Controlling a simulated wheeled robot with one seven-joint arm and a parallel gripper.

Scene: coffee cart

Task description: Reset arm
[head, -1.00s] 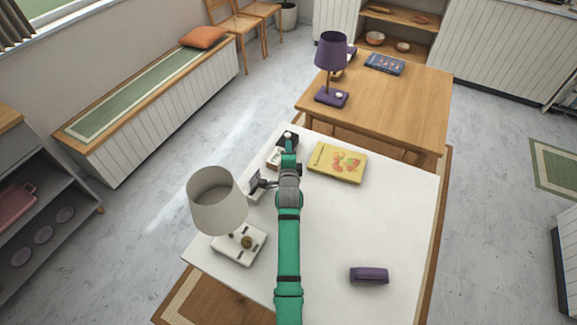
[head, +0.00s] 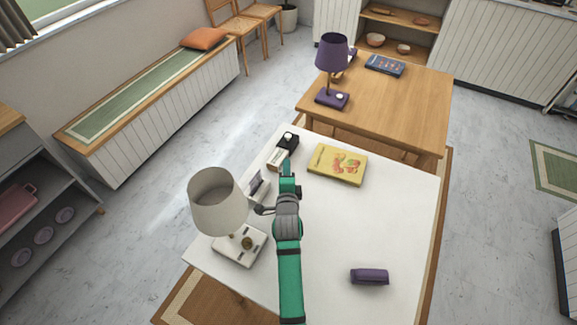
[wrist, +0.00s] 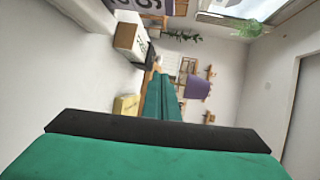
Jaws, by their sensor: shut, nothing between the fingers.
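My green and dark grey arm reaches up the middle of the head view over the white table (head: 345,235). My gripper (head: 287,166) is above the table, left of the yellow book (head: 338,164) and just below the small black-topped item. In the wrist view, the green fingers of my gripper (wrist: 163,98) lie together with nothing between them. The yellow book also shows at the left of the wrist view (wrist: 126,105). The wrist view looks out level across the room, with the purple lamp (wrist: 198,88) beyond the fingers.
A white lamp (head: 217,200) stands close left of my arm, with a small dark-faced stand (head: 257,188) beside it. A black-topped item (head: 288,141) sits near the far edge. A purple case (head: 369,277) lies at the lower right. The table's right middle is clear.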

